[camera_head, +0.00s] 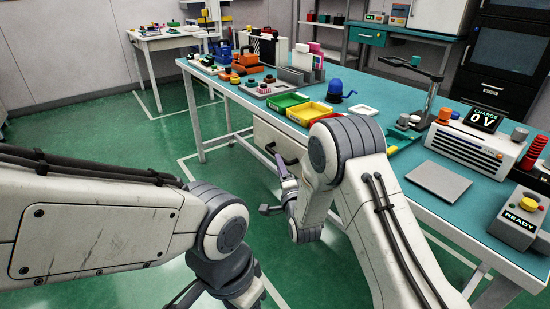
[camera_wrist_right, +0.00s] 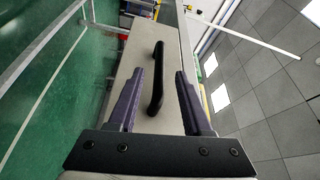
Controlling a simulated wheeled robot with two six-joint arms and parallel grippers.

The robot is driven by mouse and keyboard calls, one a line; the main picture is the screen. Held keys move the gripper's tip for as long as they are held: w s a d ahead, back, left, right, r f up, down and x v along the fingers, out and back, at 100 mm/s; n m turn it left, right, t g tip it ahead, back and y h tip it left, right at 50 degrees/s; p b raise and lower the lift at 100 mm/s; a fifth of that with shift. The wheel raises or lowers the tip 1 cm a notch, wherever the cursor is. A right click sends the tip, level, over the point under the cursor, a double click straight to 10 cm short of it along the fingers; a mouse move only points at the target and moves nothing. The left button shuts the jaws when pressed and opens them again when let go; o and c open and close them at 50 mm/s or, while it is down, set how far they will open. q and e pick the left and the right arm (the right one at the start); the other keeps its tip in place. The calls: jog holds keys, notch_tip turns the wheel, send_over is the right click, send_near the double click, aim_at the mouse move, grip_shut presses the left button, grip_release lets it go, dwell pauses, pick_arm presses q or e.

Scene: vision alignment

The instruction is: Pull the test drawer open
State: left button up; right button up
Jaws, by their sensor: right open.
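The test drawer (camera_head: 275,135) is a pale front panel under the teal-topped workbench. It looks shut. Its dark bar handle (camera_head: 270,149) is partly hidden by my right arm. In the right wrist view the black handle (camera_wrist_right: 157,80) stands out from the beige drawer front (camera_wrist_right: 205,70). My right gripper (camera_head: 274,188) is beside the drawer front. In the wrist view the right gripper (camera_wrist_right: 160,71) is open, with one purple-grey finger on each side of the handle and gaps between. My left arm shows at the left, but its gripper is out of view.
The workbench (camera_head: 440,215) holds yellow (camera_head: 310,112) and green (camera_head: 284,102) trays, a blue device (camera_head: 336,92), a grey charge unit (camera_head: 470,146) and a READY box (camera_head: 518,215). Green floor (camera_head: 100,230) is open in front of the drawer.

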jog(key=x, duration=0.6)
jog(key=shift+w+b, duration=0.3)
jog(key=shift+b, duration=0.1)
grip_shut()
dwell(1.0)
